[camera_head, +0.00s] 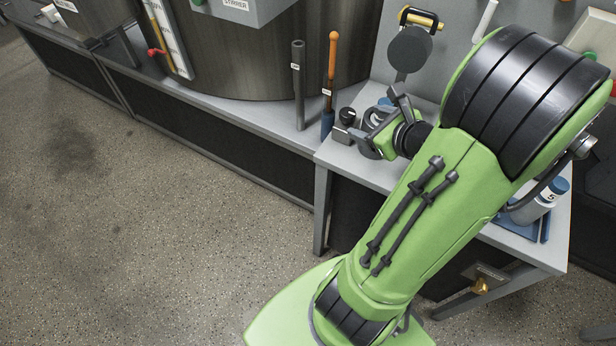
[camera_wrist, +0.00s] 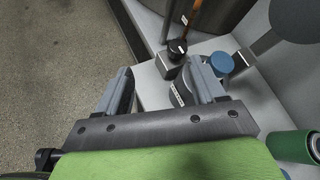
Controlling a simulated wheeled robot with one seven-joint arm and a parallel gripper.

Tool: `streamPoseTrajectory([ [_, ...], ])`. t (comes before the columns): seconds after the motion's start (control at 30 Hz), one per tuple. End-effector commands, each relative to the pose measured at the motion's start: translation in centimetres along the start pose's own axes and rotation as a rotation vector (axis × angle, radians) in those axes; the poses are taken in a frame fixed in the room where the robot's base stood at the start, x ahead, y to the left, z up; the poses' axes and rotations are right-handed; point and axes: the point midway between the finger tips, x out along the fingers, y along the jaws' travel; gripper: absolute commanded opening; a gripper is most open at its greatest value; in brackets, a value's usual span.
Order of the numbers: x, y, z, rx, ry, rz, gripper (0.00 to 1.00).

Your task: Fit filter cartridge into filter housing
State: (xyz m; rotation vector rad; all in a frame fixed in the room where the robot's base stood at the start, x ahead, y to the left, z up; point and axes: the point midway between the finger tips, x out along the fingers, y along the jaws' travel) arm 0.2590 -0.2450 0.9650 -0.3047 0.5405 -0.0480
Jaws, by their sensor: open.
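My gripper (camera_wrist: 160,76) is open, with two grey fingers well apart and nothing seen between them. In the head view my gripper (camera_head: 370,134) is over the left end of the grey bench. A round grey fitting with a white label (camera_wrist: 178,94) shows by the right finger, partly hidden. It looks like the filter housing, but I cannot be sure. A dark round disc (camera_head: 410,48) stands above it on an arm, like a raised lid; it also shows in the wrist view (camera_wrist: 296,18). I cannot tell which object is the filter cartridge; a green cylinder (camera_wrist: 288,146) lies at lower right.
A block with a black knob (camera_head: 344,126) stands at the bench's left end. A blue round cap (camera_wrist: 222,63) is near the right finger. A dark rod (camera_head: 298,84) and an orange-handled tool (camera_head: 331,66) stand left. A labelled bottle (camera_head: 536,207) is at right.

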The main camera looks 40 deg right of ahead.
Motion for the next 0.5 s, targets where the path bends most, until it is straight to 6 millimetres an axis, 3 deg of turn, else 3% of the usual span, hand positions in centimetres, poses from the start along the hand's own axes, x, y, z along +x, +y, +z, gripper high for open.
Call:
streamPoseTrajectory([
  [0.03, 0.8, 3.3, 2.2, -0.237, 0.015, 0.110, 0.69],
  [0.13, 0.9, 9.4, 4.6, -0.733, 0.039, 0.316, 0.69],
  [0.3, -2.9, 17.6, 6.9, -1.643, -0.024, 0.604, 0.69],
  [0.4, -6.5, 20.3, 7.5, -2.140, -0.108, 0.703, 0.69],
  [0.5, -9.9, 21.5, 7.6, -2.508, -0.197, 0.744, 0.69],
])
